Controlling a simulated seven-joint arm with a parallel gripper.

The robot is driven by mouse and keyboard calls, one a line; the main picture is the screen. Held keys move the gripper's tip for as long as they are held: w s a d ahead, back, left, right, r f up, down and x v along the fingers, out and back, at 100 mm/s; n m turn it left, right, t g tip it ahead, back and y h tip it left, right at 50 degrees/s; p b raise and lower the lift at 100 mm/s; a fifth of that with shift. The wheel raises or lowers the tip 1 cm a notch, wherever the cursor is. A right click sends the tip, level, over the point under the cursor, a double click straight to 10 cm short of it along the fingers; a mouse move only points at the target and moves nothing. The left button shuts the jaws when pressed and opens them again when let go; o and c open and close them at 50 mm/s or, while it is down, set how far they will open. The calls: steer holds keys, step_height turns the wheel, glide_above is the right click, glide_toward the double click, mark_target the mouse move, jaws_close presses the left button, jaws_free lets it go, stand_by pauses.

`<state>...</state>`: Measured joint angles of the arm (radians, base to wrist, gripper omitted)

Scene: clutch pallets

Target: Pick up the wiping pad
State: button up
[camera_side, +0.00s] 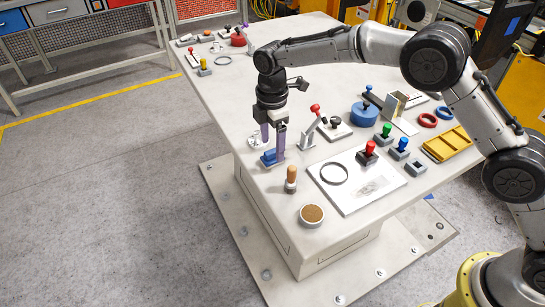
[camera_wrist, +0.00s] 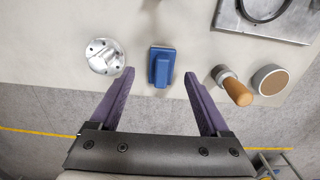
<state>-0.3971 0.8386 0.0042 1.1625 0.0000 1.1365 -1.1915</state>
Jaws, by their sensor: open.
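The wiping pad looks to be the blue block with a raised grip (camera_wrist: 162,67), lying near the table's edge in the wrist view. In the side view the blue pad (camera_side: 270,158) lies right by my gripper's fingertips. My gripper (camera_side: 273,155) points down over the table edge, with its purple fingers apart. In the wrist view my gripper (camera_wrist: 160,75) is open and empty, and the pad sits between and just beyond the fingertips. Whether the fingers are level with the pad is hard to tell.
A silver disc with holes (camera_wrist: 104,56) is left of the pad. A wooden-handled tool (camera_wrist: 235,88) and a round brown-topped tin (camera_wrist: 270,80) are to its right. A white plate with a black ring (camera_side: 357,182) and a red-knobbed lever clamp (camera_side: 311,130) stand nearby.

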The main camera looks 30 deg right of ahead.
mark_target(272, 150)
step_height(272, 150, down, 3)
steer(key=shift+s+f, duration=0.1)
steer(key=shift+s, duration=0.05)
jaws_close()
stand_by(0.4)
